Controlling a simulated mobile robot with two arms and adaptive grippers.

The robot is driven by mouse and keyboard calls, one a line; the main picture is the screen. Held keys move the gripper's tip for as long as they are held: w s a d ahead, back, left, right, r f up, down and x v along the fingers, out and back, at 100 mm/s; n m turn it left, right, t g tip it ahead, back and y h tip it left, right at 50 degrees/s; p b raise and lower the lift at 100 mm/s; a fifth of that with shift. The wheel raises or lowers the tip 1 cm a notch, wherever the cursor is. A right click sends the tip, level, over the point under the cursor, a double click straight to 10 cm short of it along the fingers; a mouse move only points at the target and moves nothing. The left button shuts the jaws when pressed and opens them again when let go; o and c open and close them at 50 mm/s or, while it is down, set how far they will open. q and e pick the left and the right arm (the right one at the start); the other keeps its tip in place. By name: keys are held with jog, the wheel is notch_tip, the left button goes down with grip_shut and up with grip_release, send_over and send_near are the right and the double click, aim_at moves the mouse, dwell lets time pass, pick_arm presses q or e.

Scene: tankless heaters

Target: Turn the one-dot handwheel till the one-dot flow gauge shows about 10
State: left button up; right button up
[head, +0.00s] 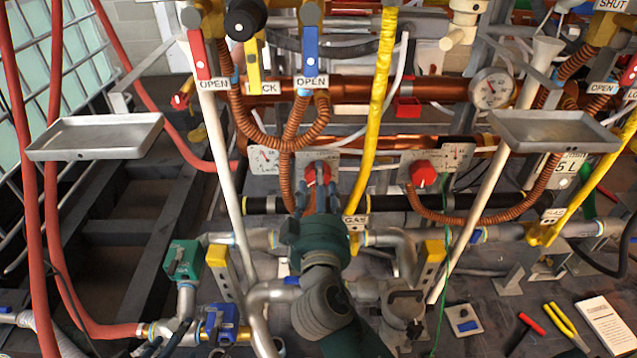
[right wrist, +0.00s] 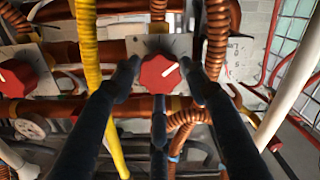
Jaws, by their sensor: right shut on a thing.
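A red handwheel (head: 318,172) with a white mark sits on a grey plate in the middle of the panel, left of a yellow hose. In the right wrist view this red handwheel (right wrist: 160,72) is between the fingers, its white mark pointing up and right. My right gripper (head: 319,192) is shut on it, one finger on each side. A pale gauge plate (head: 265,160) stands just left of it; its needle reading is too small to tell. A second red handwheel (head: 423,175) is to the right, with another gauge (head: 456,156). Dot marks are not readable. My left gripper is not in view.
A yellow hose (head: 379,110) runs down close to the right of my gripper. Two grey trays (head: 95,135) (head: 545,128) stick out at left and right. Copper pipes and coiled hoses cross behind. Tools (head: 568,325) lie at the lower right.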

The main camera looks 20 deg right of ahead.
jog(key=shift+r, duration=0.25)
jog(key=o, duration=0.9)
jog(key=shift+a, duration=0.1)
jog(key=shift+f, duration=0.1)
jog(key=v, duration=1.2)
